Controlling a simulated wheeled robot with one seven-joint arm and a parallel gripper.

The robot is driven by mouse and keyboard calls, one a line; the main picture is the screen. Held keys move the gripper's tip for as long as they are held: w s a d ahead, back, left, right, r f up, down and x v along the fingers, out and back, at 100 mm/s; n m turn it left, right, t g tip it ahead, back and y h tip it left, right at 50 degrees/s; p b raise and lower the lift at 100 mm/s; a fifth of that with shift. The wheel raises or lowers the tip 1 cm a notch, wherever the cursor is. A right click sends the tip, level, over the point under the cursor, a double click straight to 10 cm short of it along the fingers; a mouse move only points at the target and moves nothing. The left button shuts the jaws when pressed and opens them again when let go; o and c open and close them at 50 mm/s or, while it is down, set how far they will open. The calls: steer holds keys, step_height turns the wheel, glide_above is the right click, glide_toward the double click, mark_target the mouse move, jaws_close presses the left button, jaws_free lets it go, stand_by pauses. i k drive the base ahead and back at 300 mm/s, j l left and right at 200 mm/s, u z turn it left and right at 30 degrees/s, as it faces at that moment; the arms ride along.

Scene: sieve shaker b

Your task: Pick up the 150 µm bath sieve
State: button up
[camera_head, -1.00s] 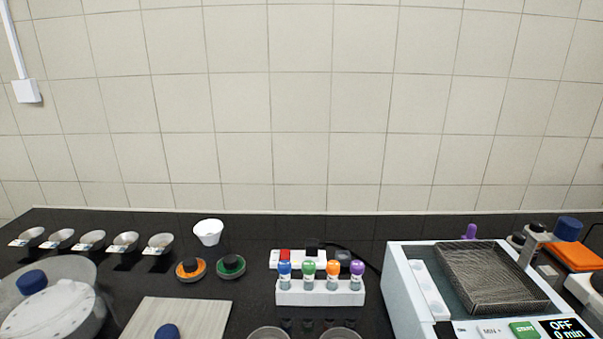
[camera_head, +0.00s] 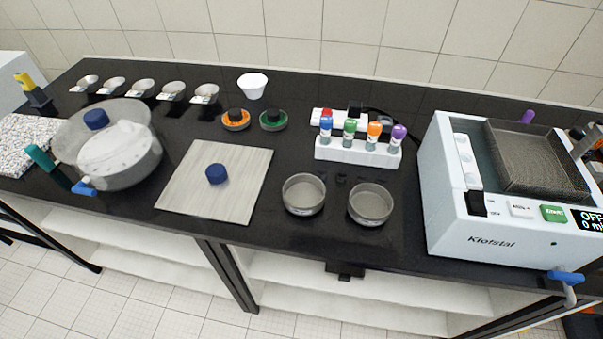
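Two round metal sieves stand side by side near the front edge of the black bench, in the middle of the head view. The left sieve (camera_head: 304,208) is just right of a pale board; the right sieve (camera_head: 370,217) is nearer the white machine. Both look like shallow grey cups with raised rims. Their labels are too small to read, so I cannot tell which is the 150 µm one. My gripper and arm are not in view.
A white Klofstal shaker (camera_head: 500,228) with a mesh basket stands at right. Behind the sieves is a white rack (camera_head: 357,156) of coloured-cap vials. The pale board (camera_head: 245,187) with a blue knob and a clear-lidded vessel (camera_head: 140,165) are at left. Small dishes line the back.

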mark_target(303, 194)
steer(key=i+j+z, duration=0.1)
steer(key=j+z, duration=0.2)
steer(key=z, duration=0.15)
steer(key=i+j+z, duration=0.1)
steer(key=j+z, duration=0.2)
steer(key=z, duration=0.15)
